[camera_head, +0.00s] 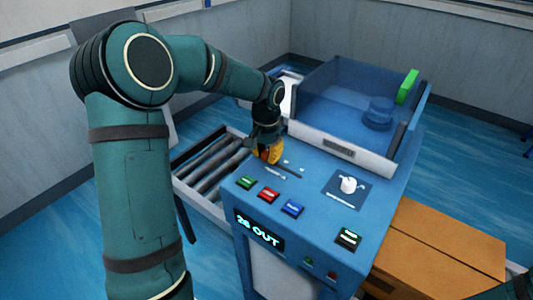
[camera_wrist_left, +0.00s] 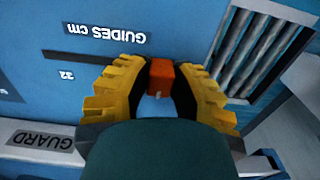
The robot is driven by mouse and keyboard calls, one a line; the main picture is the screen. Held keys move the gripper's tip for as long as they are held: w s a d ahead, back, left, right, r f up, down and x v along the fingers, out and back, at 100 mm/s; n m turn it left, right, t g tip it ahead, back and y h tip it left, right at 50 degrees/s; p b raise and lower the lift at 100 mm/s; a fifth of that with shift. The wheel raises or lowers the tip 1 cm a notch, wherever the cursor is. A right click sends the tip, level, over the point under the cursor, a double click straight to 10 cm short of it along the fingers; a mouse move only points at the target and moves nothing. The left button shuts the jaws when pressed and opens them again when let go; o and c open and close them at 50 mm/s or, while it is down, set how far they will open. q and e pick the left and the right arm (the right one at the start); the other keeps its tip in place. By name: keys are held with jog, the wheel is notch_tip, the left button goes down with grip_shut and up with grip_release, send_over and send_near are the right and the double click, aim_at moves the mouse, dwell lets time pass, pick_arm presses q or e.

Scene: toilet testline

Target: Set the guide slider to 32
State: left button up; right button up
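The guide slider has a small orange-red knob (camera_wrist_left: 160,76), seen in the left wrist view on the blue panel. My left gripper (camera_head: 266,154) is down at the panel's left side in the head view. In the wrist view its yellow fingertips (camera_wrist_left: 161,70) lie against both sides of the knob, closed on it. The printed label "GUIDES cm" (camera_wrist_left: 105,33) and the mark "32" (camera_wrist_left: 66,75) appear upside down there, left of the knob. The slot around the knob is mostly hidden. My right gripper is out of view.
The panel's front has green (camera_head: 247,183), red (camera_head: 268,195) and blue (camera_head: 292,208) buttons, a white dial (camera_head: 348,185) and a lit display (camera_head: 259,231) reading about "28 OUT". A roller conveyor (camera_head: 212,165) lies left. The guard (camera_head: 340,150) stands behind; cardboard (camera_head: 440,250) lies right.

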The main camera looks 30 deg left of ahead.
aim_at(298, 176)
pick_arm(q)
jog(key=shift+d, duration=0.1)
grip_shut()
jog(key=d, duration=0.6)
jog(key=s+d, duration=0.1)
jog(key=d, duration=0.3)
jog(key=shift+d+f, duration=0.1)
jog(key=o, duration=0.9)
grip_release()
jog(key=shift+w+d, duration=0.1)
jog(key=shift+d, duration=0.05)
jog(key=shift+c, duration=0.2)
jog(key=shift+r, duration=0.2)
notch_tip(298, 176, up, 12)
